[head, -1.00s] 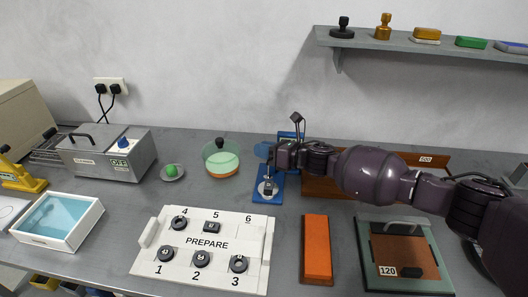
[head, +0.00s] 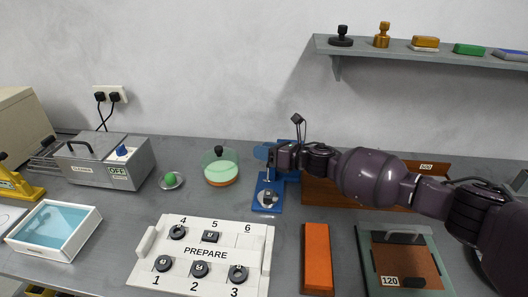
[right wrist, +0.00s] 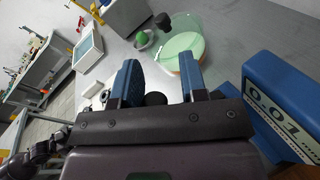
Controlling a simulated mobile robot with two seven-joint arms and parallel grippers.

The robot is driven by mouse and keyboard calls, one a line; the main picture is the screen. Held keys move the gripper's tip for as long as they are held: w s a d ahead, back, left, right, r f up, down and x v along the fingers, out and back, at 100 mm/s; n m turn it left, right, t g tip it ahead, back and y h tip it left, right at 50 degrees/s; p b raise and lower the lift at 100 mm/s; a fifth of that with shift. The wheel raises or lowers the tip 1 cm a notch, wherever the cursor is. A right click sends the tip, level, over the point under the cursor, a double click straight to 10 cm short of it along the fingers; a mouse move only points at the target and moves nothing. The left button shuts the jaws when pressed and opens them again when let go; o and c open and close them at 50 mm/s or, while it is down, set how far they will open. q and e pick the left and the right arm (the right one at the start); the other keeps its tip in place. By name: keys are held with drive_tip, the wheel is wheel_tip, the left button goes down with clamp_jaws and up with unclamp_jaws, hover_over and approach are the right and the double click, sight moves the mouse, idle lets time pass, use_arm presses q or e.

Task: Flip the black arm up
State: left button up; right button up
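The blue gauge stand (head: 267,199) stands on the bench, with a pale disc and a small dark part on its base. Its blue body with the "0.01" label (right wrist: 283,103) fills the right side of the right wrist view. My right gripper (head: 264,152) is over the stand and hides much of its upper part. In the right wrist view its two blue fingertips (right wrist: 160,78) are apart. A dark round piece (right wrist: 155,99) shows low between them, partly hidden; I cannot tell if it belongs to the black arm. My left gripper is out of view.
A green-lidded round dish (head: 220,167) stands left of the stand. The white PREPARE tray (head: 205,254) with several black weights is in front. An orange block (head: 317,258) and a green-framed board (head: 447,271) lie to the right. A shelf (head: 430,50) is above.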

drive_tip(key=shift+o, duration=0.4)
drive_tip(key=shift+f, duration=0.1)
drive_tip(key=shift+s+a, duration=0.1)
drive_tip(key=v, duration=1.1)
